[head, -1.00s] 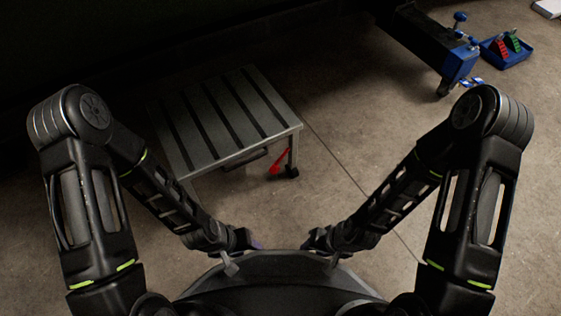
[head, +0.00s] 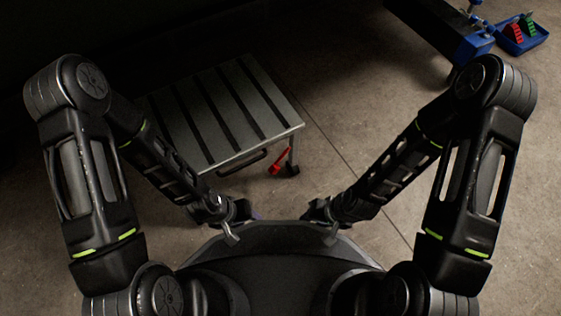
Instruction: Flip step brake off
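A low grey step (head: 233,107) with dark slats across its top stands on the floor ahead of me, left of centre. A red brake lever (head: 279,160) sits at its near right leg, just above a black caster (head: 292,170). My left gripper (head: 233,234) is low in front of my base, nearer to me than the step and apart from it. My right gripper (head: 330,234) is low on the other side, also apart from the lever. Both grippers are small and dark here, and I cannot tell whether their fingers are open.
A blue and black wheeled stand (head: 470,45) is at the upper right. Beside it a blue tray (head: 522,38) holds red and green items. The concrete floor (head: 345,110) is clear right of the step. The area behind the step is very dark.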

